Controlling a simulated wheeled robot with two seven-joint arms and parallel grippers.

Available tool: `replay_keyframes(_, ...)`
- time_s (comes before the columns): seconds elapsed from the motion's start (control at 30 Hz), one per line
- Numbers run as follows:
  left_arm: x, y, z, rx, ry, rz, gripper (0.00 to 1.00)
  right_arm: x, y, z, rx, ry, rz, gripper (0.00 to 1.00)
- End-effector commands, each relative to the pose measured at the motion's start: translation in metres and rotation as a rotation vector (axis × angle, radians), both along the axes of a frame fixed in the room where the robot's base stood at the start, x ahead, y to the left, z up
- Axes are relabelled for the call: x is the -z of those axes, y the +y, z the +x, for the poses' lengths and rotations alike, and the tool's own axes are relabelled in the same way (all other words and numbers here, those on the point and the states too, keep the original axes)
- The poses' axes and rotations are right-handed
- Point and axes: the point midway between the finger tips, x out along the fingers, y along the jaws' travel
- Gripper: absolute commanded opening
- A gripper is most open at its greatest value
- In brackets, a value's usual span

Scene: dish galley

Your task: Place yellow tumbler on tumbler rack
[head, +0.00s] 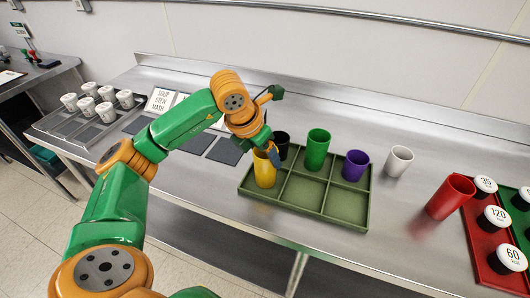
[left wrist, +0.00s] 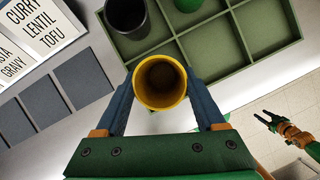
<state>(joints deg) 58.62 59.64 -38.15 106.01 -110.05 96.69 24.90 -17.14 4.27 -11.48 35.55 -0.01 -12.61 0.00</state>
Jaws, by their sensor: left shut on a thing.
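The yellow tumbler (head: 264,172) is upright at the front-left compartment of the green tumbler rack (head: 322,208). I cannot tell whether its base touches the rack floor. My left gripper (head: 270,150) is shut on it; the left wrist view shows the blue fingers on both sides of the yellow tumbler (left wrist: 160,84), its open mouth facing the camera. In the rack's back row stand a black tumbler (head: 282,139), a green tumbler (head: 317,150) and a purple tumbler (head: 355,166). My right gripper (left wrist: 268,119) shows small in the left wrist view, apparently open and empty.
A white cup (head: 399,161) stands right of the rack, and a red tumbler (head: 450,196) leans or lies by a red tray (head: 482,245) with labelled lids. Dark mats (head: 226,151) and a tray of white cups (head: 75,122) are to the left. The front-middle and front-right compartments are empty.

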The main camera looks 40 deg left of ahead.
Motion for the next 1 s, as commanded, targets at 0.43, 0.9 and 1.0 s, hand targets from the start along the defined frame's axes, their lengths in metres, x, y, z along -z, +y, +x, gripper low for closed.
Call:
replay_keyframes(0.43,0.003,0.000,0.000,0.000,0.000,-0.001,1.00,0.003,-0.003,-0.001,-0.003,0.001,-0.006,0.50)
replay_keyframes(0.9,-0.082,0.004,-0.032,0.000,-0.006,-0.002,1.00,0.000,-0.004,-0.001,-0.001,0.002,-0.007,0.50)
replay_keyframes(1.0,-0.103,0.006,-0.040,-0.002,-0.004,0.001,1.00,-0.009,-0.004,-0.001,-0.001,0.002,-0.007,0.50)
